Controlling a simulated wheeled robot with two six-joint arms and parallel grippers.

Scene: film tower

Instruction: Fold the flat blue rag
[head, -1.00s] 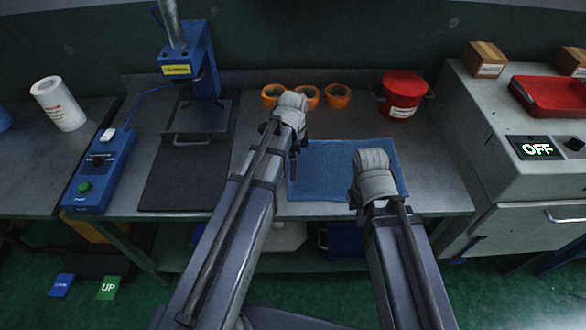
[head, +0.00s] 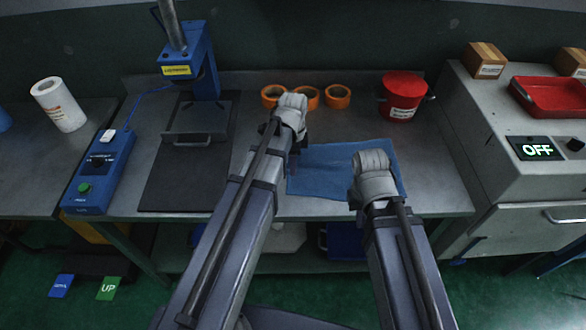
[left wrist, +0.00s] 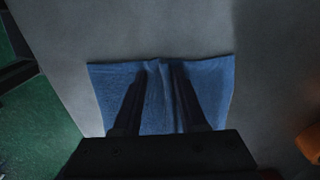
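The blue rag (head: 335,165) lies on the grey metal bench, with wrinkles across it and its near corner areas partly hidden by my arms. In the left wrist view the rag (left wrist: 110,85) has raised ridges between my fingers. My left gripper (head: 294,160) is over the rag's left side. In the left wrist view its two dark fingers (left wrist: 158,80) stand apart over the cloth, with a ridge of cloth between them. My right gripper (head: 370,170) is over the rag's right side; its fingers are hidden behind its wrist.
Several orange tape rolls (head: 337,97) and a red bucket (head: 403,95) stand behind the rag. A blue press (head: 190,65) with a dark plate stands left. A grey machine (head: 500,120) with an OFF display is right. Bare bench (head: 435,185) shows right of the rag.

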